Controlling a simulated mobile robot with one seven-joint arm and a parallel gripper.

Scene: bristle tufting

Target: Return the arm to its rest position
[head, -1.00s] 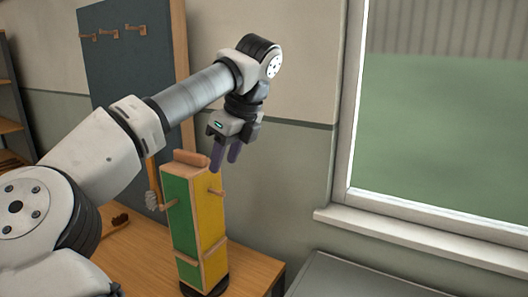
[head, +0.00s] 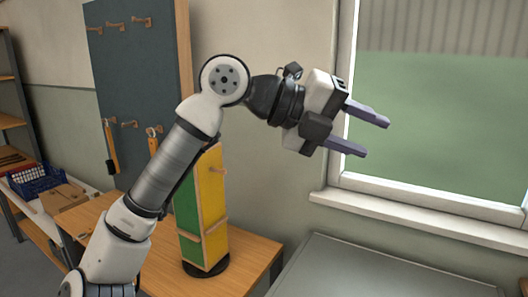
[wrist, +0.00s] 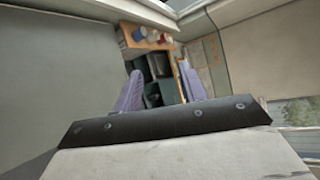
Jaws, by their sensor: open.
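My gripper (head: 374,132) is raised in front of the window side of the head view, pointing right and slightly down. Its two purple-grey fingers are apart with nothing between them. In the wrist view the fingers (wrist: 161,90) are also spread and empty, with the room behind them blurred. My arm is bent, with its elbow high at the centre of the head view, partly covering the green and yellow block tower.
The green and yellow tower (head: 211,212) stands upright on a round black base on the wooden table (head: 255,255). A grey surface (head: 380,270) lies at the front right, bare. A pegboard (head: 135,75) with hooks and hanging tools stands behind. A blue crate (head: 36,179) sits at the left.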

